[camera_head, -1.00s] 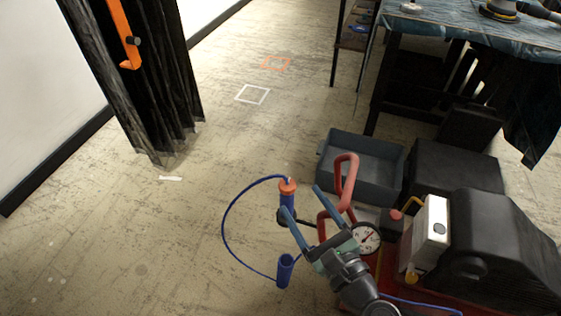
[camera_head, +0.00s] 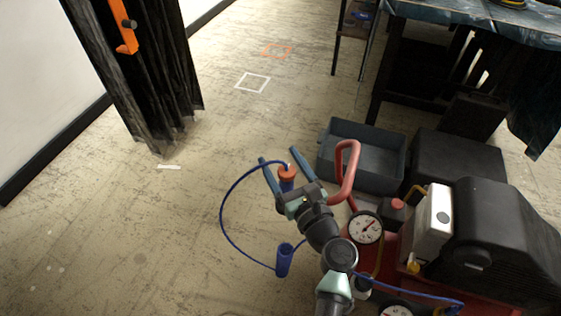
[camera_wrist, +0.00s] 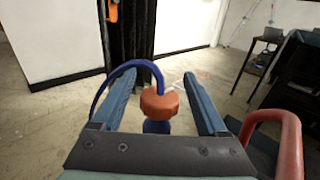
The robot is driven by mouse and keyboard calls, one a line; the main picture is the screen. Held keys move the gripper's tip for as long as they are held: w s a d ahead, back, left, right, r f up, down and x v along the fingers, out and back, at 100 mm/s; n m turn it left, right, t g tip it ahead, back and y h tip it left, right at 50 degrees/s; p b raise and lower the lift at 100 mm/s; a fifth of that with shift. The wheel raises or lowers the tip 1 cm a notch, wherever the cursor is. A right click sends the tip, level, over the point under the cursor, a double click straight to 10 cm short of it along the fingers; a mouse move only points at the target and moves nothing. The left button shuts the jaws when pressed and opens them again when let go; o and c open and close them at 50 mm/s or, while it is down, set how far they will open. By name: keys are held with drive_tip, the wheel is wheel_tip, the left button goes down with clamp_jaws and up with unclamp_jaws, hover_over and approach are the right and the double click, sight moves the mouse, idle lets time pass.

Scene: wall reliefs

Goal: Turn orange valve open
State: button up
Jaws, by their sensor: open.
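The orange valve (camera_head: 287,172) is a small orange knob on top of a blue cylinder, with a blue hose running from it. In the wrist view the orange valve (camera_wrist: 159,104) sits between the two fingers. My gripper (camera_head: 282,158) is open, its two blue fingers spread on either side of the valve. In the wrist view my gripper (camera_wrist: 160,88) shows a gap on both sides of the knob, with no finger visibly touching it. The lower part of the valve's cylinder is partly hidden behind my gripper.
A red tubular handle (camera_head: 347,172) rises just right of my gripper. A machine with a black housing (camera_head: 505,240) and pressure gauge (camera_head: 364,227) stands at right. A grey bin (camera_head: 365,155) lies behind. A blue cylinder (camera_head: 284,260) hangs at the hose end. Floor at left is clear.

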drive_tip(key=shift+w+a, duration=0.15)
drive_tip(key=shift+w, duration=0.15)
clamp_jaws()
idle(0.3)
